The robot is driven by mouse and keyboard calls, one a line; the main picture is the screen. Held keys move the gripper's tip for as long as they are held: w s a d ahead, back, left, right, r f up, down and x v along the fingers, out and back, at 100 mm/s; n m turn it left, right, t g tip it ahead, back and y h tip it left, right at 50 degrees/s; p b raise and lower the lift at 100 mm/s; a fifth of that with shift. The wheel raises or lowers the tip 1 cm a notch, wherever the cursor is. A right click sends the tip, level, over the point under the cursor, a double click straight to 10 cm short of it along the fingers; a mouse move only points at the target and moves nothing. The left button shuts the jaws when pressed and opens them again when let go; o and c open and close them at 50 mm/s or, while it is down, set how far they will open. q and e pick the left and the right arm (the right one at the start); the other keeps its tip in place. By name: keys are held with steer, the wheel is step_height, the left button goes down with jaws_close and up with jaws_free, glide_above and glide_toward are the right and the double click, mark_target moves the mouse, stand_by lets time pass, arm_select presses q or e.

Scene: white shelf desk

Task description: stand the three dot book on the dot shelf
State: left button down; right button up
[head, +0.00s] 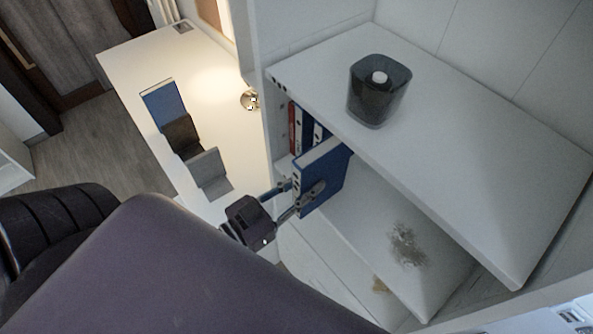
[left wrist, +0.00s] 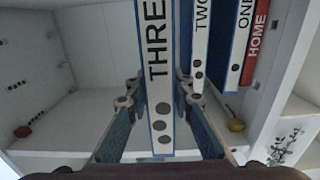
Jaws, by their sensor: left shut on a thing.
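The three dot book (head: 326,178) is blue with a white spine. In the left wrist view its spine (left wrist: 159,75) reads "THRE", with the last part cut off or hidden, above three dark dots. My left gripper (head: 296,196) is shut on it near the spine; its fingers show on both sides of the book in the left wrist view (left wrist: 157,100). The book is upright and partly inside the shelf compartment (head: 370,215), under the top board. Books marked TWO (left wrist: 200,50), ONE (left wrist: 236,40) and HOME (left wrist: 257,40) stand beside it. Contact below the book is unclear. My right gripper is not in view.
The top board (head: 450,130) carries a dark glass holder (head: 379,92) and has dark dots on its left edge. Compartment space right of the held book is free, apart from a brownish patch (head: 407,245). A desk (head: 215,100) with a stepped book holder (head: 183,136) lies left.

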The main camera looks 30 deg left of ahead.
mark_target(345, 162)
arm_select(q)
steer(key=x, duration=0.6)
steer(key=shift+w+r, duration=0.2)
steer(key=shift+w, duration=0.1)
steer(key=shift+x, duration=2.75)
steer(key=shift+s+f+b, duration=0.1)
steer(key=shift+f+b, duration=0.25)
steer(key=shift+f, duration=0.55)
steer(key=shift+d, duration=0.1)
steer(key=c, duration=1.6)
jaws_free()
steer(key=shift+s+f, duration=0.15)
steer(key=shift+f, duration=0.1)
steer(key=v, duration=1.2)
steer(key=shift+r, duration=0.25)
